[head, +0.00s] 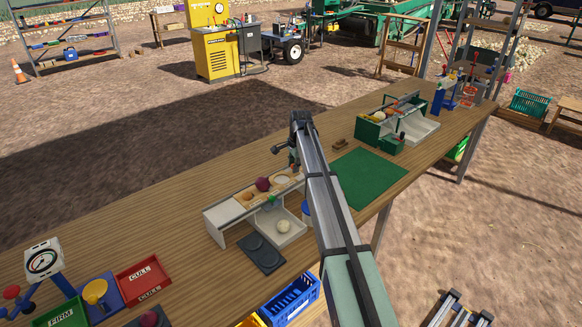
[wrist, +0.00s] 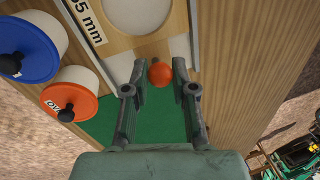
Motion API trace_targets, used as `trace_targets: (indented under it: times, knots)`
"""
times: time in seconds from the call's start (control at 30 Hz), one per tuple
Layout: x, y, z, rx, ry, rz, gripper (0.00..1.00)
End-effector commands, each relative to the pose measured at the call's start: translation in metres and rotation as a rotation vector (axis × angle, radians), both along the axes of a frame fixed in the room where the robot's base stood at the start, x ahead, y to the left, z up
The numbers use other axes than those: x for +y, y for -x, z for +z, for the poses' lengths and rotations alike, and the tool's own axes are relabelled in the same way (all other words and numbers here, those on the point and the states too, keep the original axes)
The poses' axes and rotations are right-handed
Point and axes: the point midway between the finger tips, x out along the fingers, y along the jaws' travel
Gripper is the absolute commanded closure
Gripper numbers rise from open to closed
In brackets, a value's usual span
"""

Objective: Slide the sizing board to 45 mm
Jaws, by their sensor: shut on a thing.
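The sizing board (head: 236,207) is a pale wooden strip with round holes, set in a light frame on the bench in the head view. In the wrist view the board (wrist: 118,47) shows one large round hole and a label ending in "5 mm", partly cut off. A red-orange ball knob (wrist: 160,73) stands at its near end. My gripper (wrist: 160,75) is shut on the knob, with one fingertip on each side. In the head view my gripper (head: 294,160) is at the board's far right end, its fingertips mostly hidden.
A dark red onion (head: 262,184) sits on the board. A pale onion (head: 283,226) lies in the tray below. Blue-lidded (wrist: 28,50) and orange-lidded (wrist: 70,95) containers stand close beside the board. A green mat (head: 365,177) lies to the right.

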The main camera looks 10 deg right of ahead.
Motion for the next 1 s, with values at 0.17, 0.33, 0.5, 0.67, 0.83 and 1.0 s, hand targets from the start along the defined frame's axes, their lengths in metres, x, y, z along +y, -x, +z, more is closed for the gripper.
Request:
trace_targets:
  times: [0.17, 0.33, 0.5, 0.67, 0.83, 1.0]
  knots:
    - [-0.009, -0.006, 0.000, 0.001, 0.001, -0.001, 1.00]
    - [-0.018, -0.010, 0.000, 0.001, 0.001, -0.001, 1.00]
    - [-0.025, -0.015, 0.000, 0.001, 0.001, 0.000, 1.00]
    - [-0.032, -0.020, 0.000, 0.001, 0.001, -0.001, 1.00]
    - [-0.040, -0.024, 0.000, 0.001, 0.001, -0.001, 1.00]
    - [-0.042, -0.025, -0.001, 0.001, 0.001, 0.000, 1.00]
